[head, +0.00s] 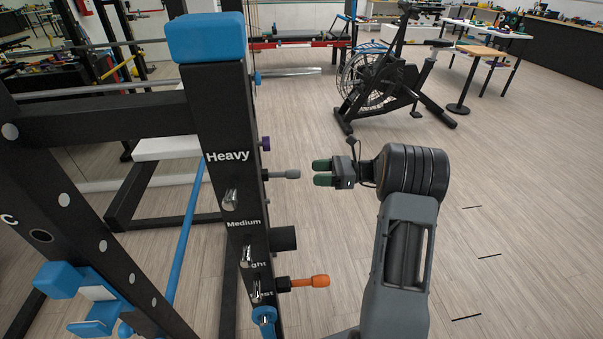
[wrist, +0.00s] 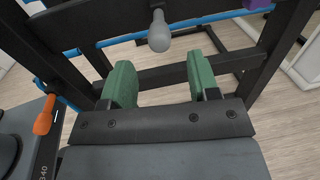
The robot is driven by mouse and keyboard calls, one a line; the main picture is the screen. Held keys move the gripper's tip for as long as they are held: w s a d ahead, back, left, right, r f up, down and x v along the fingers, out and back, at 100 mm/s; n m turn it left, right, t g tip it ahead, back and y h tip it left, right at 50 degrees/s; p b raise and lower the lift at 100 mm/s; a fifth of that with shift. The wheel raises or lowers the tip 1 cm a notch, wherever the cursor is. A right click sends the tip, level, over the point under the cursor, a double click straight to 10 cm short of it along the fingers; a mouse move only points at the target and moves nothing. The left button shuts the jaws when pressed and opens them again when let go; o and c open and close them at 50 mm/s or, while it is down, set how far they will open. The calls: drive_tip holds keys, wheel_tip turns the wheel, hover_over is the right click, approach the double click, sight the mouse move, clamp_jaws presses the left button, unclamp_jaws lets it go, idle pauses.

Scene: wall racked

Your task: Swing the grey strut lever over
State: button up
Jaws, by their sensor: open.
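The grey strut lever (head: 285,174) sticks out to the right from the black upright post (head: 222,120), beside the "Heavy" label. Its rounded grey end also shows in the wrist view (wrist: 159,34), at the top middle. My gripper (head: 322,173) is to the right of the lever's tip in the head view, with a small gap between them. Its green fingers (wrist: 161,85) are open and empty, and in the wrist view the lever's end lies beyond them, between their lines. Nothing hides the lever's end.
An orange-tipped lever (head: 310,281) sticks out lower on the same post, below a black cylinder (head: 283,239). A purple knob (head: 265,143) sits just above the grey lever. An exercise bike (head: 390,80) stands behind. The floor to the right is clear.

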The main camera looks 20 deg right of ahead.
drive_tip(key=shift+v, duration=2.35)
drive_tip(key=shift+a, duration=0.1)
